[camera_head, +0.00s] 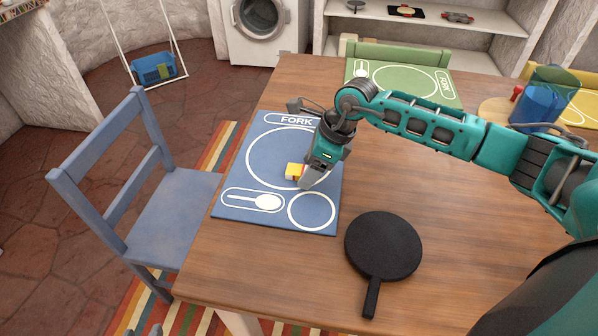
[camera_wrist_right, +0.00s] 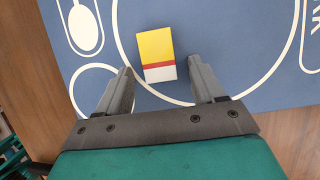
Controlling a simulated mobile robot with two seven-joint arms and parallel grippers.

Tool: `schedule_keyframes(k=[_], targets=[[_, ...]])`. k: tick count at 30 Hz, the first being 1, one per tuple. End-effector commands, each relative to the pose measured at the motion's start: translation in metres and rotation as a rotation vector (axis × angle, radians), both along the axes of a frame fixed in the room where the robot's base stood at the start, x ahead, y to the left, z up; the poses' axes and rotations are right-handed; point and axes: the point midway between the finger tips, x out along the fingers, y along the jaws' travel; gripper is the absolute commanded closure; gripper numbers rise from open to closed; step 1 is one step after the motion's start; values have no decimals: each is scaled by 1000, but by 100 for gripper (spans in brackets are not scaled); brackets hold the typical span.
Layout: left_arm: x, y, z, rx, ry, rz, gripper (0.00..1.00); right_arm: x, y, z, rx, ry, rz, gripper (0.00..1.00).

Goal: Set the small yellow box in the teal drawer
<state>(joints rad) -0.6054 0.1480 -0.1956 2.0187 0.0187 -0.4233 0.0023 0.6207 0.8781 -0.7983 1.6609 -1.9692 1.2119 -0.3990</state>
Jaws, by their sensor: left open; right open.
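The small yellow box (camera_head: 292,169), with a red stripe and a white end, lies on the blue placemat (camera_head: 235,178). In the right wrist view the box (camera_wrist_right: 156,45) lies ahead of and between the open fingers of my right gripper (camera_wrist_right: 159,68). The fingers stand clear on both sides of it. In the head view my right gripper (camera_head: 312,178) points down at the mat, beside the box, and partly covers it. I see no teal drawer in either view.
A black round pan (camera_head: 383,245) lies on the wooden table (camera_head: 290,265) nearer the front. A blue chair (camera_head: 160,200) stands at the left edge. A green placemat (camera_head: 400,80) lies at the back and a blue pitcher (camera_head: 540,100) stands at the right.

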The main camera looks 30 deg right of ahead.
Motion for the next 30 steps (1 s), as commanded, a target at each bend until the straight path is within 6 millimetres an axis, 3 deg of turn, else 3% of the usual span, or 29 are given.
schedule_keyframes(k=[5,25,30], targets=[[1,-1,2,-1,-3,-1,57,0,0,0,-1,-1,1,32],[1,-1,2,0,-3,-1,57,0,0,1,0,-2,1,96],[1,0,2,0,-3,-1,57,0,0,1,0,-2,1,96]])
